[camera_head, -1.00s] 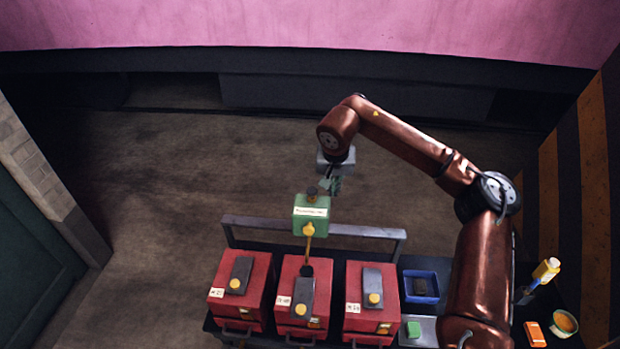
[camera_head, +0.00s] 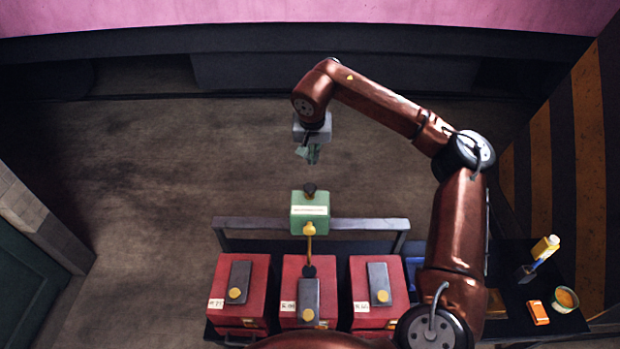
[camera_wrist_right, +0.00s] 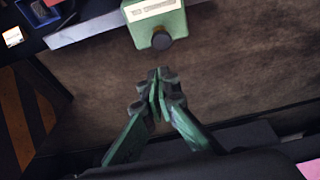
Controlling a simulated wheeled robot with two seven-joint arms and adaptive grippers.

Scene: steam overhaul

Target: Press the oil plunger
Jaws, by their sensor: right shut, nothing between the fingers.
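The oiler is a green box (camera_head: 310,216) with a pale label and a black round plunger knob (camera_head: 309,188) on top. A yellow spout runs from it down to the middle red box. My right gripper (camera_head: 311,158) is above and apart from the knob in the head view, its fingers shut and empty. In the right wrist view the shut fingertips (camera_wrist_right: 158,76) point toward the knob (camera_wrist_right: 161,40), with a gap of floor showing between them. The green box also shows at the top of that view (camera_wrist_right: 156,16). My left gripper is not in view.
At right are a yellow-capped bottle (camera_head: 545,247), an orange block (camera_head: 538,313) and a bowl (camera_head: 565,299). The floor behind the rail is clear.

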